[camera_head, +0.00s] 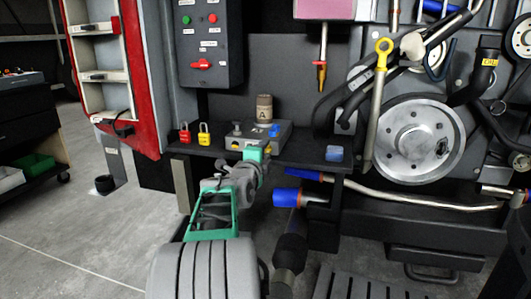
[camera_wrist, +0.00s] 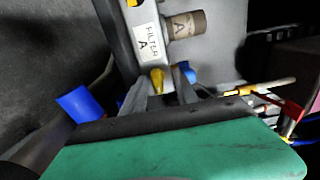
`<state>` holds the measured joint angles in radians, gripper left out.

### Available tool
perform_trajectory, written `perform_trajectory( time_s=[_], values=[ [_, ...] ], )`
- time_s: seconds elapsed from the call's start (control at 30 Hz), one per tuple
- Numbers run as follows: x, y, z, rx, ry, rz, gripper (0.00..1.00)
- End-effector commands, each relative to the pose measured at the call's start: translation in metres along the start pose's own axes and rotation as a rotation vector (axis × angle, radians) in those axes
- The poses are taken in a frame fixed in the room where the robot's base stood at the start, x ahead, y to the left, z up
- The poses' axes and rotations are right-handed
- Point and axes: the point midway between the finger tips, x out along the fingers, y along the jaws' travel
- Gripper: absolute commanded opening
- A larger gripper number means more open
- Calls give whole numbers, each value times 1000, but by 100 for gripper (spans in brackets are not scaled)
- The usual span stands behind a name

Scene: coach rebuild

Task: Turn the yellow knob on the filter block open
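The grey filter block (camera_head: 280,133) stands on a dark shelf beside the wall. In the wrist view its white label (camera_wrist: 150,44) reads "FILTER A". The small yellow knob (camera_wrist: 157,80) is on the block's near side and shows between my grey fingertips. My gripper (camera_wrist: 165,84) looks open around the knob, its left finger close to it and a narrow gap toward the right finger. Whether a finger touches the knob is hard to tell. In the head view my gripper (camera_head: 258,156) is at the block's front edge and hides most of the knob.
A tan cylinder marked A (camera_head: 264,108) stands on the block. A red padlock (camera_head: 185,133) and a yellow padlock (camera_head: 204,134) are to its left, and a blue item (camera_head: 334,153) is to its right. A blue-ended pipe (camera_head: 286,197) is below the shelf.

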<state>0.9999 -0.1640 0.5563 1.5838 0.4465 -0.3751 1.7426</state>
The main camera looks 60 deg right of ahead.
Motion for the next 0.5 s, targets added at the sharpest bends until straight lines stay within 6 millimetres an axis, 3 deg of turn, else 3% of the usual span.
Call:
perform_trajectory(
  time_s=[0.03, 0.27, 0.5],
  values=[
    [0, 7, 0, -4, 1, 13, 44],
    [-3, 8, 0, -5, 1, 15, 44],
    [-30, 8, 0, -5, 0, 16, 44]
  ],
)
